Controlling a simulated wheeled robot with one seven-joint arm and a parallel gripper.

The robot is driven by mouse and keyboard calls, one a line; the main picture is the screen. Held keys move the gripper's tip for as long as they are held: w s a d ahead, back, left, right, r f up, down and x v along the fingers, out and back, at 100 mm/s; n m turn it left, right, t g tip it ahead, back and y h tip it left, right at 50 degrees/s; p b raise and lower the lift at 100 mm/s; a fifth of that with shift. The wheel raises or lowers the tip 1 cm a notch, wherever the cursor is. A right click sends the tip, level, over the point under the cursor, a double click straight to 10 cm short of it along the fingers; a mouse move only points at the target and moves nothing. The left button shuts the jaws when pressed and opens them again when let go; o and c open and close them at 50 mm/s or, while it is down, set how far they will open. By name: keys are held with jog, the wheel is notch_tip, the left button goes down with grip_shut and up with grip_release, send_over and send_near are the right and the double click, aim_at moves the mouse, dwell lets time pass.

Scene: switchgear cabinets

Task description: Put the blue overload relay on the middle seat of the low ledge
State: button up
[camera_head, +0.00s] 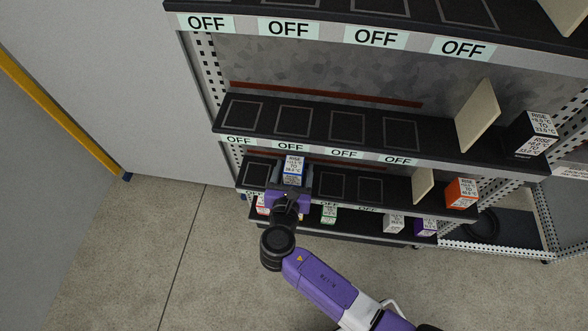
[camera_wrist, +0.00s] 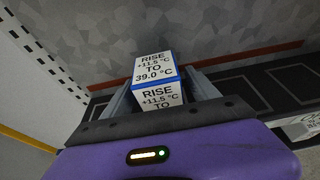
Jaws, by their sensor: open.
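The blue overload relay (camera_head: 293,169) is a white-labelled block with blue edges. It stands at the second seat from the left of a lower ledge (camera_head: 396,193); its base is hidden by my gripper. My gripper (camera_head: 291,183) is open, with a finger on each side of the relay. In the wrist view the relay (camera_wrist: 156,80) sits between the two fingers (camera_wrist: 160,95), its label reading RISE +11.5 °C TO 39.0 °C. Outlined seats (camera_head: 333,184) to its right are empty.
A higher ledge (camera_head: 287,122) with empty seats overhangs close above. An orange block (camera_head: 461,193) and a pale upright plate (camera_head: 423,186) stand to the right on the same ledge. Several blocks, including a green one (camera_head: 329,213) and a purple one (camera_head: 426,226), stand on the shelf below.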

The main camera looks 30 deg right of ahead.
jog(key=shift+r, duration=0.2)
jog(key=v, duration=1.2)
jog(key=s+d+f+m+g+y, duration=0.25)
jog(key=s+f+m+y, duration=0.2)
jog(key=s+f, duration=0.3)
jog(key=s+r+m+y, duration=0.2)
jog(key=s+m+y, duration=0.1)
jog(key=s+m, duration=0.6)
jog(key=s+d+r+m+t, duration=0.1)
jog(key=s+r+m+t, duration=0.1)
jog(key=r+m, duration=0.3)
jog(key=s+d+r+m+t, duration=0.1)
jog(key=s+r+m, duration=0.3)
jog(key=r, duration=0.4)
jog(key=s+d+r+m+t+y, duration=0.1)
jog(key=s+d+r+m+t, duration=0.1)
jog(key=r+m, duration=0.4)
jog(key=shift+s+r+t, duration=0.35)
jog(key=shift+s+r, duration=0.1)
jog(key=shift+r, duration=0.4)
